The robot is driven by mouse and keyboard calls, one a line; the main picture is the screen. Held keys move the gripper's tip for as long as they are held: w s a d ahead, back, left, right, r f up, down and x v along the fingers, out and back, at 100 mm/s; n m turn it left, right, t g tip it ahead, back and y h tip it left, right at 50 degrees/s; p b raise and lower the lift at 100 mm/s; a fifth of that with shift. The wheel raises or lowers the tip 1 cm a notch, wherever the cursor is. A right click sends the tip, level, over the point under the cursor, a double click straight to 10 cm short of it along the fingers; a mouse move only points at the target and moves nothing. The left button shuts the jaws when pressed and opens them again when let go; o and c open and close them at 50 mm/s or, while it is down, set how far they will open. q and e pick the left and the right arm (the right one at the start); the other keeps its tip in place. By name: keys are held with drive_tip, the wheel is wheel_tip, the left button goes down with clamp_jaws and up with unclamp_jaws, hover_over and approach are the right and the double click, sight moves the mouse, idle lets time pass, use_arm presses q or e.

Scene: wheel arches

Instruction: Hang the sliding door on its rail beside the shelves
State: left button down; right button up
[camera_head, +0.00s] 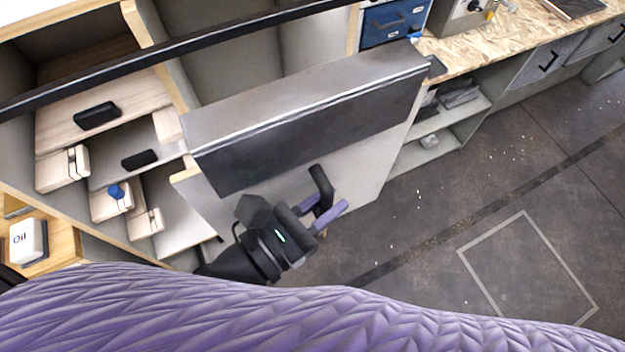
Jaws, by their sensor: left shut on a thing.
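The sliding door (365,172) is a pale grey panel with a wide dark band near its top, in the middle of the head view. Its top edge shows below the black rail (190,50), with a gap in the picture, and runs roughly along it. The rail crosses the upper left in front of the shelves (100,112). My left gripper (322,207), dark with purple fingers, is shut on the door's black handle (319,178) on the near face. The door hides part of the shelves behind it. My right gripper is not in view.
A white box marked Oil (28,240) stands at the lower left. A chipboard worktop (490,45) with low shelving runs along the upper right. The dark floor (440,220) at right is clear.

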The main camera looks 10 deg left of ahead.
use_arm(q)
drive_tip(key=shift+w+a, duration=0.1)
drive_tip(key=shift+w, duration=0.45)
drive_tip(key=w+a+f+b, duration=0.1)
drive_tip(key=w+a+b, duration=0.1)
drive_tip(key=w+a, duration=0.6)
drive_tip(key=w, duration=0.4)
drive_tip(key=shift+f+b, duration=0.3)
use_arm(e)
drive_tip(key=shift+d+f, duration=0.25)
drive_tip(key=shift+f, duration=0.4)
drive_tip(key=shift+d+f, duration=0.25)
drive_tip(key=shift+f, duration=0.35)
use_arm(q)
drive_tip(key=shift+a, duration=0.1)
drive_tip(key=shift+c, duration=2.4)
unclamp_jaws()
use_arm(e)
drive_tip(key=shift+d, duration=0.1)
use_arm(q)
drive_tip(key=shift+s, duration=0.1)
